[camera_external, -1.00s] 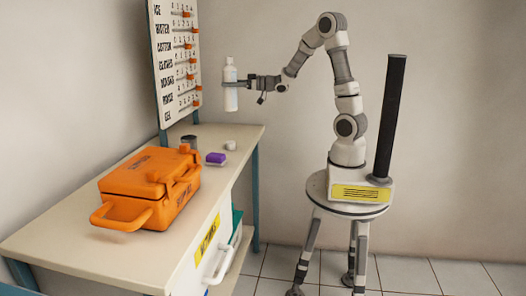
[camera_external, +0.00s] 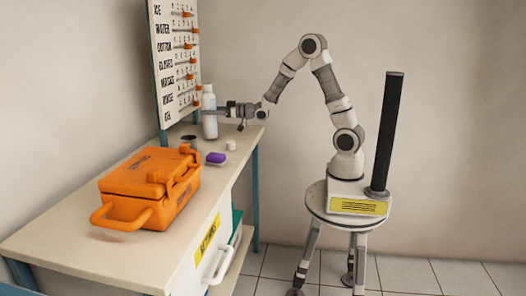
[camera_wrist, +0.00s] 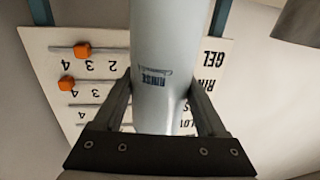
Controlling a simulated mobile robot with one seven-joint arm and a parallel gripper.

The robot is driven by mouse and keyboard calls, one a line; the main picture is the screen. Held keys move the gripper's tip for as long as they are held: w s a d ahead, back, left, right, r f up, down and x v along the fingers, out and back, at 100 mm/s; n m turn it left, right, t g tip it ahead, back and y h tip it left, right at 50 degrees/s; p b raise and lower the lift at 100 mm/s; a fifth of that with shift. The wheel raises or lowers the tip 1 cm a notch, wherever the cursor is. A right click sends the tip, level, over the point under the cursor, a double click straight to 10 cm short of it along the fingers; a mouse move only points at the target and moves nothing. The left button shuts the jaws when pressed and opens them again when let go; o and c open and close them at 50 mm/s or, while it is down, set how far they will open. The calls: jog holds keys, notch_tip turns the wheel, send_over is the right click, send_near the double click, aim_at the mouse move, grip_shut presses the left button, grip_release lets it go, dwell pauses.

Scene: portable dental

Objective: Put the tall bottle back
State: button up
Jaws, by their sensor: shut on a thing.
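In the wrist view the bottle (camera_wrist: 158,60) stands between the two fingers of my gripper (camera_wrist: 160,105), with a blue "RINSE" label facing the camera. The bottle's base is close to the table surface; I cannot tell whether it touches.
The table (camera_external: 60,240) holds an orange case (camera_external: 150,185), a dark-topped jar (camera_external: 189,141), a purple block (camera_external: 215,158) and a small white item (camera_external: 230,145). A board with orange sliders (camera_external: 178,60) stands behind the bottle.

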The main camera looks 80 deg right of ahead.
jog(key=shift+f, duration=0.4)
jog(key=o, duration=1.5)
jog(key=shift+o, duration=0.2)
jog(key=shift+r, duration=0.1)
jog(key=shift+r, duration=0.15)
jog(key=s+d+p, duration=0.1)
jog(key=s, duration=1.1)
jog(key=shift+d+p, duration=0.3)
jog(key=shift+p, duration=0.05)
jog(key=shift+w, duration=0.1)
